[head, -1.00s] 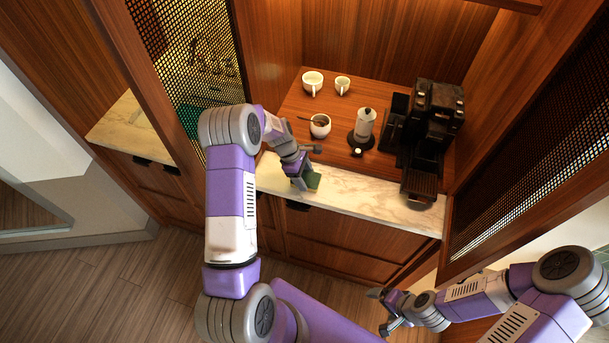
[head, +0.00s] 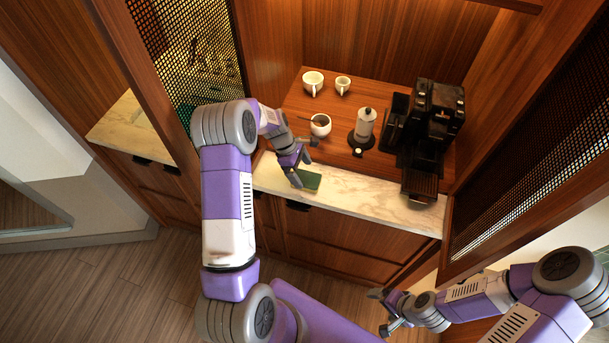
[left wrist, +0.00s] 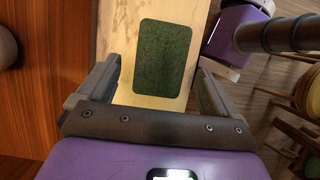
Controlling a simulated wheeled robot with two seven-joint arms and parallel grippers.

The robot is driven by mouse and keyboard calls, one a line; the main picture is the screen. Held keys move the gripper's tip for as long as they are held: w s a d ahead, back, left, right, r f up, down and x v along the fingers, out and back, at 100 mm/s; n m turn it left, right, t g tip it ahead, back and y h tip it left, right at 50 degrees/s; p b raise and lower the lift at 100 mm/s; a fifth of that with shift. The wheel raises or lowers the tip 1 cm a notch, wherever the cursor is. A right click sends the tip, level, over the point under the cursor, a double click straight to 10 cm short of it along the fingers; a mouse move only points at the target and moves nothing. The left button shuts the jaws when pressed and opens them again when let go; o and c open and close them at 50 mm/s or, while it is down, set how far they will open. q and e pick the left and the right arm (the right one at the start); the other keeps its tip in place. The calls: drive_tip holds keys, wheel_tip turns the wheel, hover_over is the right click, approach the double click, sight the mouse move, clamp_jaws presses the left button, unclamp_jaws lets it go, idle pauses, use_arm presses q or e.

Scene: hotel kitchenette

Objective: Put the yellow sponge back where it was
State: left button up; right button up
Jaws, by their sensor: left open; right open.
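The sponge (head: 309,180) lies on the pale marble strip at the counter's front, with its dark green face up. Its yellow part cannot be made out. It also shows in the left wrist view (left wrist: 163,57) as a green rectangle lying flat. My left gripper (head: 303,163) is open just above and beside the sponge, with its fingers on either side of it in the left wrist view and gaps between. My right gripper (head: 380,312) is open and empty, low at the right, away from the counter.
A white bowl (head: 320,125) with a spoon, two white cups (head: 313,82) (head: 343,85) and a moka pot (head: 364,127) stand on the wooden counter behind. A black coffee machine (head: 434,125) stands at the right. The marble (head: 370,195) right of the sponge is clear.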

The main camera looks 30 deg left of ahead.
use_arm(q)
drive_tip(key=v, duration=0.8)
drive_tip(key=shift+a+r, duration=0.2)
drive_tip(key=shift+r, duration=0.2)
use_arm(e)
drive_tip(key=shift+f, duration=0.25)
